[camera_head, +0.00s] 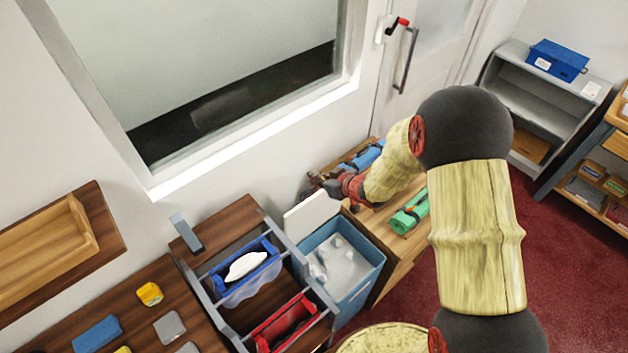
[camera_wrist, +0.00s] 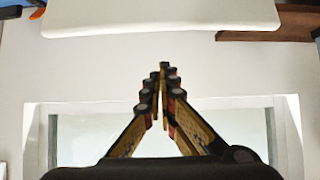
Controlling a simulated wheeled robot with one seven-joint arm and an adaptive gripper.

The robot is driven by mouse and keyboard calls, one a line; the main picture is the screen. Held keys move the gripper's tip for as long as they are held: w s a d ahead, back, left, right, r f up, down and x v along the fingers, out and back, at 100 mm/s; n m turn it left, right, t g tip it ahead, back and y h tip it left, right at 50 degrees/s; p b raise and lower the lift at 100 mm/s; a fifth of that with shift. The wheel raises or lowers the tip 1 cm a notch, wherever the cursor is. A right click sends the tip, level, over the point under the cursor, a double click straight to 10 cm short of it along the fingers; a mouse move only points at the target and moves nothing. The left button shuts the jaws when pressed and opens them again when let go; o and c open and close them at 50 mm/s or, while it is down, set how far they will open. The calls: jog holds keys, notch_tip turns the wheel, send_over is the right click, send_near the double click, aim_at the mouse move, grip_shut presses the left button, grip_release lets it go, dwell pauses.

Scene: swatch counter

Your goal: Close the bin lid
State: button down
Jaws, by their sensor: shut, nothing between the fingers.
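A blue bin (camera_head: 369,286) stands between the wooden counter and a low wooden cabinet, with crumpled white contents showing inside. Its white lid (camera_head: 311,213) stands open, tilted up at the bin's wall side. The lid's edge also shows across the top of the wrist view (camera_wrist: 160,16). My gripper (camera_head: 316,188) is just above and behind the lid's upper right edge, close to the wall. In the wrist view its fingers (camera_wrist: 163,70) meet at the tips, empty, and appear apart from the lid. The head view shows the fingertips only small and partly unclear.
The low cabinet (camera_head: 392,250) holds a green roll (camera_head: 410,213) and a blue item (camera_head: 368,157) beside my arm. Left of the bin, a rack holds a blue tray (camera_head: 262,246) and a red tray (camera_head: 305,308). The window wall (camera_head: 250,185) is close behind.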

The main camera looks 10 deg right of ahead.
notch_tip(320, 180, down, 6)
jog(key=w+a, duration=0.2)
jog(key=shift+w+f, duration=0.15)
jog(key=shift+w, duration=0.25)
jog(key=shift+s+d, duration=0.1)
jog(key=shift+d, duration=0.05)
